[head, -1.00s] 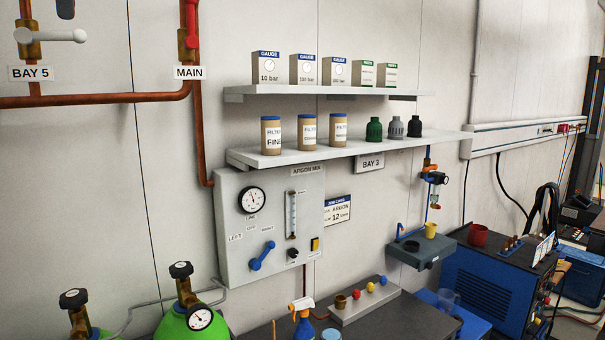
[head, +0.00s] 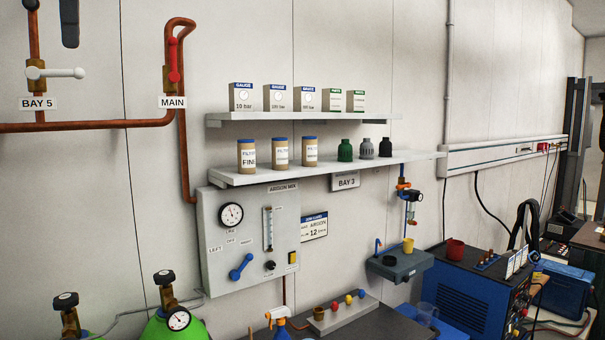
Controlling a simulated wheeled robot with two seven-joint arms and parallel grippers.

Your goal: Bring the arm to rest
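Neither of my grippers can be made out in the head view, and no arm link of mine clearly shows. The wall panel labelled ARGON MIX (head: 216,272) has a round gauge (head: 231,215), a flow tube (head: 268,229) and a blue lever (head: 241,267) set at a slant. Whether my arms are at rest cannot be told.
Two wall shelves hold gauge boxes (head: 242,98), filter jars (head: 247,156) and caps (head: 345,151). Below are green cylinders (head: 190,328), a spray bottle (head: 279,325), a block with coloured knobs (head: 342,315) and a blue machine (head: 465,301). Copper pipes (head: 90,126) run at left.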

